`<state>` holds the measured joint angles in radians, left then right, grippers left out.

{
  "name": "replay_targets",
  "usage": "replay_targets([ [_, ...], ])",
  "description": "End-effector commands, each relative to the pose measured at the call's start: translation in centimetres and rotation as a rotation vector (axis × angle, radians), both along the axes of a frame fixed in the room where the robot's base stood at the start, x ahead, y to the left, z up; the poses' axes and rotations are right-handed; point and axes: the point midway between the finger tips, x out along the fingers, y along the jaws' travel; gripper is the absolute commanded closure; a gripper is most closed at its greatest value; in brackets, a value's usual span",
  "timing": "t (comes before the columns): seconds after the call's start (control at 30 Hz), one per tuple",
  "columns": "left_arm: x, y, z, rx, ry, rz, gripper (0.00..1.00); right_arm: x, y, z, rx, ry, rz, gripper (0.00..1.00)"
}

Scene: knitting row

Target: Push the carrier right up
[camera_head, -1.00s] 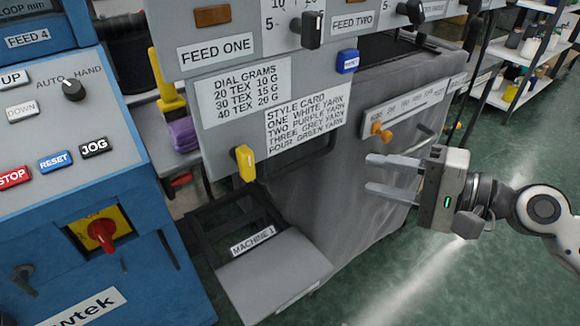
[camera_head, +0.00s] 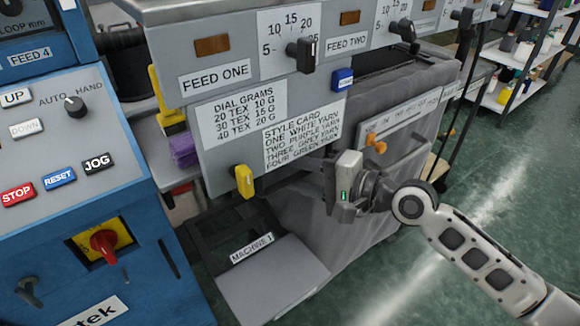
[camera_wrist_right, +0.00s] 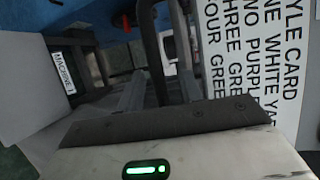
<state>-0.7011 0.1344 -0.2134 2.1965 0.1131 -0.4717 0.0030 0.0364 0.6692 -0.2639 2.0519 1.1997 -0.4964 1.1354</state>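My right gripper (camera_head: 322,178) is beneath the lower edge of the grey panel, pointing left. In the right wrist view its two grey fingers (camera_wrist_right: 158,88) are apart, with a dark bent bar (camera_wrist_right: 153,45) between or just beyond them; I cannot tell if they touch it. No part is labelled as the carrier, so I cannot say which it is. A yellow handle (camera_head: 244,181) hangs from the panel's lower left. An orange knob (camera_head: 376,143) sits on a labelled strip further right. My left gripper is not in view.
The style card (camera_head: 305,130) is on the panel above my right gripper; it is close in the wrist view. A grey box marked Machine 1 (camera_head: 275,280) stands below. A blue control cabinet (camera_head: 150,270) is at left. Green floor (camera_head: 500,165) is open at right.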

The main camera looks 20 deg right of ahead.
Motion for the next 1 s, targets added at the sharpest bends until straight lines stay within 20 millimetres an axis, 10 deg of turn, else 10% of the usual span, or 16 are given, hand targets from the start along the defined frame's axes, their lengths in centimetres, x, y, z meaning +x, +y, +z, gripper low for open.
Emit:
replay_targets([
  [0.53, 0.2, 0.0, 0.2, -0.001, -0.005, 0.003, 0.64, 1.8, 1.6, -0.5, -0.001, 0.001, -0.001, 0.64],
  [0.7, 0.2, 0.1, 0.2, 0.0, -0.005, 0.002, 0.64, 1.8, 1.6, -0.5, -0.001, 0.001, -0.001, 1.0],
  [1.0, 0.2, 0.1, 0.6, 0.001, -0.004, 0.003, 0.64, 2.2, 1.7, 0.2, 0.0, -0.002, 0.002, 1.0],
])
